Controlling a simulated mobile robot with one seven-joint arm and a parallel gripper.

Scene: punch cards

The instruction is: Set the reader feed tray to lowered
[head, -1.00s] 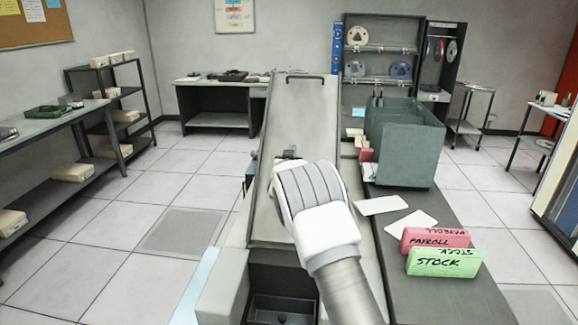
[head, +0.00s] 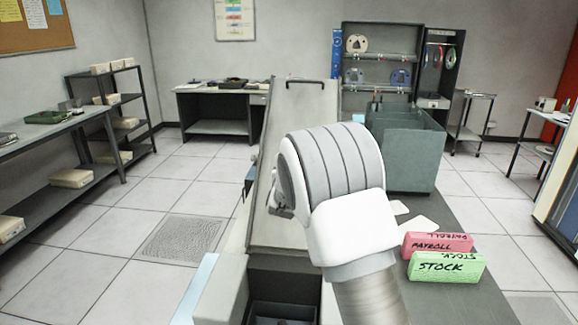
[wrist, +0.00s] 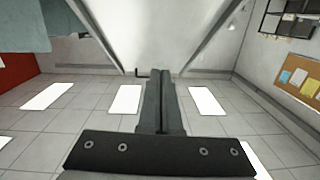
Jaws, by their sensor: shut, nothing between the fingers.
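The reader feed tray (head: 300,120) is a long grey panel with raised side rims, tilted steeply up away from me in the head view. A dark bar handle (head: 304,79) spans its top end. My gripper (head: 278,208) is in front of the tray, mostly hidden behind my white wrist, which also covers part of the tray's right side. In the wrist view my gripper's two dark fingers (wrist: 161,75) are together with nothing between them. A pale panel (wrist: 175,35) with dark edges, apparently the tray, shows beyond the fingertips. I cannot tell whether they touch it.
Right of the tray, a grey-green card bin (head: 408,155) stands on the dark counter (head: 450,300). A pink PAYROLL block (head: 437,243) and a green STOCK block (head: 446,266) lie nearer. An open dark compartment (head: 285,312) is below the tray. The floor to the left is clear.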

